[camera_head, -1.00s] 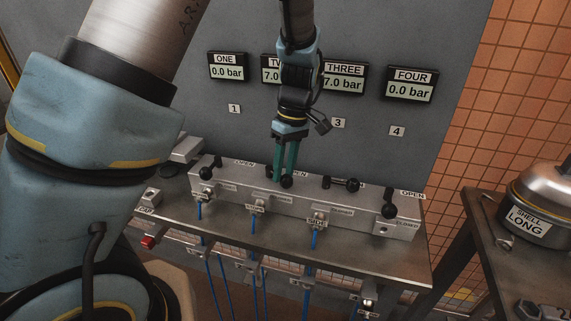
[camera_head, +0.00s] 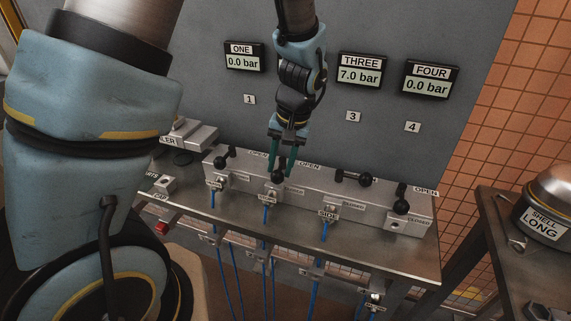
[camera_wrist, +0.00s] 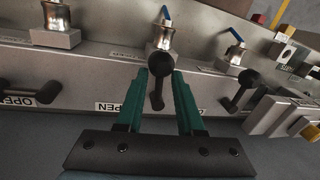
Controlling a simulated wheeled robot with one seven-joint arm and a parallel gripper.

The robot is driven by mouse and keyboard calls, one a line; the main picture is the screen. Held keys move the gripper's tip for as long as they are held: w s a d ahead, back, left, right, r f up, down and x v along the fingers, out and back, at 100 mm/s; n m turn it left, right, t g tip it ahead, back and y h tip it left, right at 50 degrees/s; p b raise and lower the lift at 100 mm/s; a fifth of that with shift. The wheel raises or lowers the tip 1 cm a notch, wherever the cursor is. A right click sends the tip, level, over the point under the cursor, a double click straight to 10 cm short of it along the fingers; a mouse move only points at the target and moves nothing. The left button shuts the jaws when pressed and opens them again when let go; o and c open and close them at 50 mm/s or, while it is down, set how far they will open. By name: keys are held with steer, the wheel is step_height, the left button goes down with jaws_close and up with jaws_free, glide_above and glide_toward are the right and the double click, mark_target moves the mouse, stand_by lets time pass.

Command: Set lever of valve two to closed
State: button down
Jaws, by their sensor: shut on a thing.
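The lever of valve two (camera_head: 278,177) has a black ball knob on a dark arm, on the long metal valve block. My gripper (camera_head: 283,166) reaches down from above with its green fingers around this lever. In the wrist view the knob (camera_wrist: 161,65) sits between the fingertips of my gripper (camera_wrist: 159,78), shut on the lever. The lever points straight across the block toward its front, where the fittings are. Gauge two is hidden behind my arm. The label at valve two's front side is hidden or too small to read.
The lever of valve three (camera_head: 364,180) lies along the block, with gauge three (camera_head: 361,73) at 7.0 bar. The levers of valve one (camera_head: 221,162) and valve four (camera_head: 401,205) point toward the front; their gauges read 0.0 bar. Blue hoses hang below.

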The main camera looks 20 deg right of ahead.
steer(key=shift+w+a+m, duration=0.15)
steer(key=shift+a+m, duration=0.25)
steer(key=shift+m, duration=0.4)
steer(key=c, duration=0.9)
jaws_free()
steer(key=shift+d+r, duration=0.1)
steer(key=shift+r, duration=0.35)
steer(key=r, duration=0.3)
steer(key=s+d+r+b, duration=0.1)
steer(key=r, duration=0.5)
steer(key=shift+s+d+r+b, duration=0.15)
steer(key=shift+d+r+b, duration=0.05)
steer(key=shift+r+b, duration=0.15)
